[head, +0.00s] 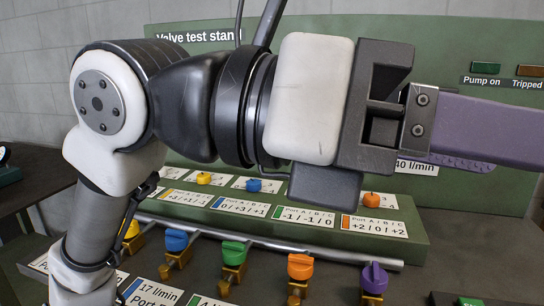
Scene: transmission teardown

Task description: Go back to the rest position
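My gripper (482,133) is in the head view, large and close, in front of the valve test stand (290,26). Its dark body is at the right of my arm. A long purple finger points right and runs to the frame edge, where its tip is cut off. A ridged purple edge, perhaps the other finger, shows just below and behind it. The finger spacing and whatever may be between the fingers are hidden from this side.
Below my arm, a bench carries a row of coloured valve knobs: blue (176,240), green (233,253), orange (301,267) and purple (374,278). A metal rail (270,243) runs behind them. A green ledge (420,238) holds labelled cards and small knobs. A dark table (32,180) stands left.

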